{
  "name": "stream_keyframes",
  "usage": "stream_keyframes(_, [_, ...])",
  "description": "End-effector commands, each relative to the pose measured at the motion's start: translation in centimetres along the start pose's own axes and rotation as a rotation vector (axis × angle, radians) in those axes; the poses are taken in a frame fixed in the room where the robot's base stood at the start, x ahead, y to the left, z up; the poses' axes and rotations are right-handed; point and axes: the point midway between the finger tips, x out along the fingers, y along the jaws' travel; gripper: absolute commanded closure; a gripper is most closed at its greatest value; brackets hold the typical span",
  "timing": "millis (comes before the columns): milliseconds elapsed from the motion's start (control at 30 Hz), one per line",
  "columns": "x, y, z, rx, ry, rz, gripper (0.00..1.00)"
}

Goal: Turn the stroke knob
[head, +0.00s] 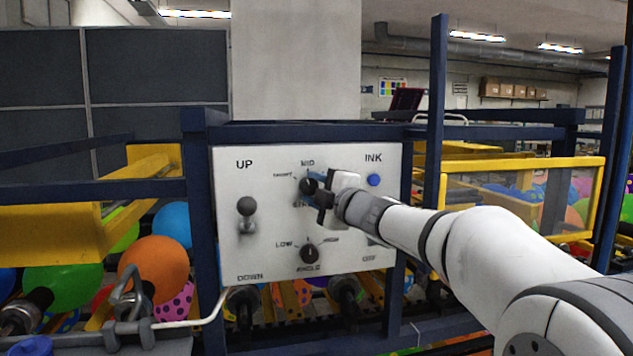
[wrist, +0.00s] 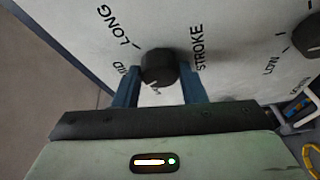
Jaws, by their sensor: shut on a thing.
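The stroke knob (wrist: 158,67) is round and black, on a white control panel (head: 270,200). In the wrist view it sits between the two blue fingers of my gripper (wrist: 161,84), with the words STROKE, LONG and MID around it. My gripper is shut on it. In the head view the stroke knob (head: 308,184) is the upper knob, its right side partly covered by my gripper (head: 317,187), which reaches in from the right. A light pointer mark shows on the knob, but its exact setting is hard to read.
Below is a second black knob (head: 309,253) marked LOW and HIGH. A lever (head: 247,213) stands at the left between UP and DOWN. A blue INK button (head: 374,180) is close by my gripper at the right. Blue frame posts (head: 437,150) and balloons (head: 155,262) surround the panel.

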Motion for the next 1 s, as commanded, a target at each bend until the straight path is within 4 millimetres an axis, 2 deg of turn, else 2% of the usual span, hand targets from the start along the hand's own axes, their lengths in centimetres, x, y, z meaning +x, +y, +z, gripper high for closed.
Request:
stream_keyframes(33, [0.04,0.57,-0.07,-0.039,0.000,-0.016,0.85])
stream_keyframes(600, [0.10,0.76,-0.22,-0.487,0.001,-0.202,0.85])
stream_keyframes(1000, [0.10,0.58,-0.23,-0.627,0.001,-0.259,0.85])
